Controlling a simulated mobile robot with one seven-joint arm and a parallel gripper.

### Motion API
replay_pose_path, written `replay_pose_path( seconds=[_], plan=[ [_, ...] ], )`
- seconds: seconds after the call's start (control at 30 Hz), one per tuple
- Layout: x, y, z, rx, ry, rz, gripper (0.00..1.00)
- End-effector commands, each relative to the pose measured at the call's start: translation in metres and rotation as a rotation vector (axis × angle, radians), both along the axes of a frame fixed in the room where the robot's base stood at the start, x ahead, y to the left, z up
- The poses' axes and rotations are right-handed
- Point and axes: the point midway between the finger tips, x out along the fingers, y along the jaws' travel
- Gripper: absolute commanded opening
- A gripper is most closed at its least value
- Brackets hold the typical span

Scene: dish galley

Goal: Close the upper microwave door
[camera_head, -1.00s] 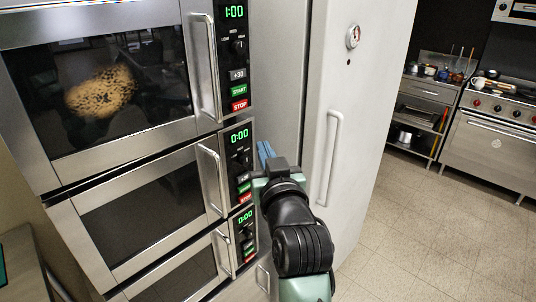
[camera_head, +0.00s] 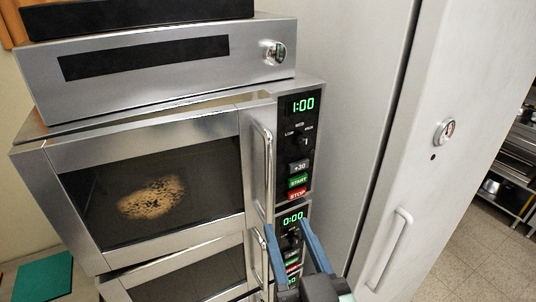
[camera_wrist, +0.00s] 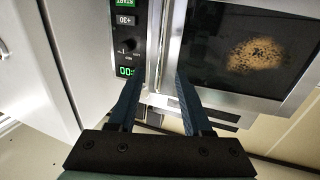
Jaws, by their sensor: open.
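The upper microwave (camera_head: 190,128) is at the top of the oven stack, below a flat steel unit. Its door has a dark window (camera_head: 105,200) with a speckled brown round food behind it. A narrow pale gap runs along the door's top edge, so it looks slightly ajar; its exact angle is unclear. The vertical door handle (camera_head: 268,170) is on the right, beside the control panel showing 1:00. My gripper (camera_head: 286,227) is open and empty, its blue fingers pointing up near the handle's lower end. The wrist view shows the fingers (camera_wrist: 160,78) before the door's handle edge, contact unclear.
A lower microwave (camera_head: 185,275) with a 0:00 display is directly below. A tall pale cabinet (camera_head: 430,90) with a vertical handle (camera_head: 390,250) stands close on the right. Open floor (camera_head: 490,230) shows at far right. A green board (camera_head: 45,278) lies lower left.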

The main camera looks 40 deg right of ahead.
Motion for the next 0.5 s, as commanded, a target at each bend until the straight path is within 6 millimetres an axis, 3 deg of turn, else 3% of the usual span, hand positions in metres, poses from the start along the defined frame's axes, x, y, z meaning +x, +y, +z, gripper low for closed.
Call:
replay_pose_path(
  seconds=[0.5],
  plan=[
    [0.034, -0.018, -0.007, -0.005, -0.005, 0.008, 0.5]
  ],
)
